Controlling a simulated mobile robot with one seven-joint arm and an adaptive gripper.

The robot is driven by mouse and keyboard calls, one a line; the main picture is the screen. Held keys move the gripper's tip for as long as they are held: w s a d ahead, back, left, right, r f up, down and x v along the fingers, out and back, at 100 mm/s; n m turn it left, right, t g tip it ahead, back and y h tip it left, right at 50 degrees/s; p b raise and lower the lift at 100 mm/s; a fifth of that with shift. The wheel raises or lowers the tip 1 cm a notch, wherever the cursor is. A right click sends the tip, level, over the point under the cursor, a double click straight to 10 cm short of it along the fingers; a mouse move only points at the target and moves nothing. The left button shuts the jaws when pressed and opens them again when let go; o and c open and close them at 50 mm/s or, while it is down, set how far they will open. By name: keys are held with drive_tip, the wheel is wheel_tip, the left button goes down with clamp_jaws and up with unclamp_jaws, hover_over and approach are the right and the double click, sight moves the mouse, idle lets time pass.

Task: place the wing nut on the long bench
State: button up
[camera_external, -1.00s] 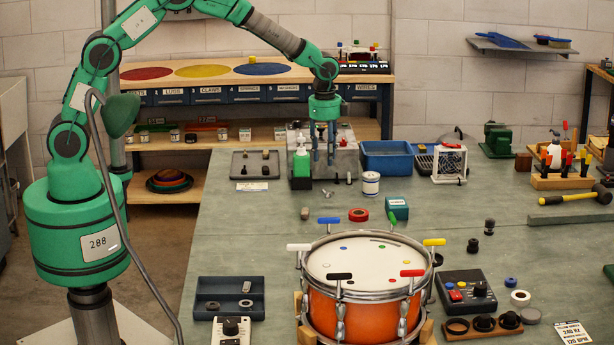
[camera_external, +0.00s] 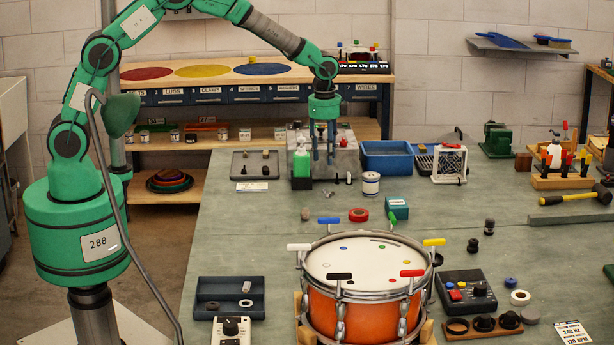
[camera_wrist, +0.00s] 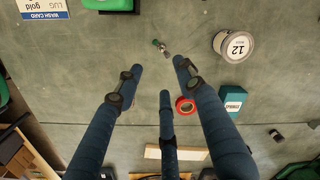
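A small metal piece that looks like the wing nut (camera_external: 327,193) lies on the green-grey long bench (camera_external: 250,230), left of a white can. It is tiny and its shape is hard to make out. In the wrist view a small metallic and green piece (camera_wrist: 161,47) lies beyond the fingertips, between the card and the can. My gripper (camera_external: 324,158) points down over the far part of the long bench, in front of a grey block. In the wrist view my gripper (camera_wrist: 158,80) has its blue fingers spread wide, with nothing held between them.
A white can (camera_external: 370,184), a red tape ring (camera_external: 358,215) and a teal box (camera_external: 397,208) stand nearby to the right. An orange drum (camera_external: 365,315) stands nearer the camera.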

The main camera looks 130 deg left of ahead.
drive_tip(key=w+d+r+t+y, duration=0.1)
drive_tip(key=w+d+r, duration=0.3)
drive_tip(key=d+r, duration=0.7)
drive_tip(key=w+d+r+t, duration=0.1)
drive_tip(key=w+d+r, duration=0.3)
drive_tip(key=d+r, duration=0.75)
drive_tip(key=s+d+r+t, duration=0.1)
drive_tip(key=s+d+r, duration=0.1)
drive_tip(key=d, duration=1)
drive_tip(key=s+d+r, duration=0.2)
drive_tip(key=d, duration=0.9)
drive_tip(key=s+d+t+h, duration=0.1)
drive_tip(key=s+d+t, duration=0.1)
drive_tip(key=s+d, duration=1.5)
drive_tip(key=d, duration=0.4)
drive_tip(key=shift+s+d+r+t+h, duration=0.2)
drive_tip(key=shift+s+t+h, duration=0.1)
drive_tip(key=shift+s, duration=0.1)
